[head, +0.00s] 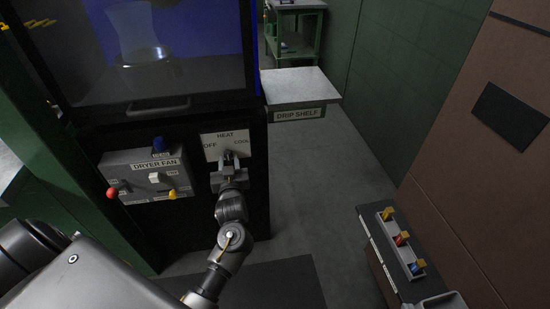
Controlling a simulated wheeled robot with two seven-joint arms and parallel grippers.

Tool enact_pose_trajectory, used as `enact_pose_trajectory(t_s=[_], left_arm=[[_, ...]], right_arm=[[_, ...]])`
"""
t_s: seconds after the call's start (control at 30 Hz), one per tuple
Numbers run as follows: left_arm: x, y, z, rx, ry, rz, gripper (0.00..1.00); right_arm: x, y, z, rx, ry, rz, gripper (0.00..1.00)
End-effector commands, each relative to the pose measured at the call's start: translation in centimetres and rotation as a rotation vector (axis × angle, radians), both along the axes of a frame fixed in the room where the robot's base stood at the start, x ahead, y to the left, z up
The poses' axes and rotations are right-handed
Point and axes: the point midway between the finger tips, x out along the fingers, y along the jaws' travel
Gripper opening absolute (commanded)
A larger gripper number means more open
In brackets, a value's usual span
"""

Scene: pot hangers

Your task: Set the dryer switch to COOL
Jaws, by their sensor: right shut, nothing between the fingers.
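The dryer switch is on a pale plate (224,144) marked HEAT at the top, OFF at the left and COOL at the right, on the dark cabinet front in the head view. My left gripper (229,161) is right at the lower part of this plate, pointing up at it. Its fingers cover the switch handle, so I cannot tell the handle's setting or whether the fingers are closed on it.
Left of the switch is a grey DRYER FAN box (150,176) with a red knob (112,193) and small switches. A dark-framed window (160,50) is above. The drip shelf (300,87) juts out at right. A low console (405,258) with coloured levers stands lower right; floor between is clear.

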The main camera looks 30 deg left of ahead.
Motion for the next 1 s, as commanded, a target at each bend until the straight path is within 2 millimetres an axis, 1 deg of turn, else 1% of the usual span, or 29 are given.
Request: enact_pose_trajectory(t_s=[0.03,0.2,0.23,0.37,0.47,0.57,0.77,0.87,0.9,1.0], left_arm=[[-0.01,0.00,-0.01,0.000,0.000,0.000,0.24],[-0.02,0.00,-0.01,0.000,0.000,0.000,0.02],[-0.02,0.00,-0.02,0.000,0.000,0.000,0.00],[-0.02,0.00,-0.02,0.002,0.001,0.000,0.00],[-0.02,0.00,-0.02,0.044,0.033,0.000,0.00],[-0.01,0.00,-0.01,0.164,0.125,-0.001,0.00],[-0.01,-0.01,-0.03,0.462,0.351,-0.001,0.00],[-0.03,-0.01,-0.05,0.461,0.352,-0.001,0.00],[-0.02,-0.02,-0.05,0.460,0.351,-0.001,0.18],[-0.02,-0.02,-0.05,0.460,0.350,-0.001,0.31]], right_arm=[[0.00,0.00,0.00,0.000,0.000,0.000,0.00],[0.00,0.00,0.00,0.000,0.000,0.000,0.00],[0.00,0.00,0.00,0.000,0.000,0.000,0.00],[0.00,0.00,0.00,0.000,0.000,0.000,0.00],[0.00,0.00,0.00,0.000,0.000,0.000,0.00],[0.00,0.00,0.00,0.000,0.000,0.000,0.00],[0.00,0.00,0.00,0.000,0.000,0.000,0.00],[0.00,0.00,0.00,0.000,0.000,0.000,0.00],[0.00,0.00,0.00,0.000,0.000,0.000,0.00],[0.00,0.00,0.00,0.000,0.000,0.000,0.00]])
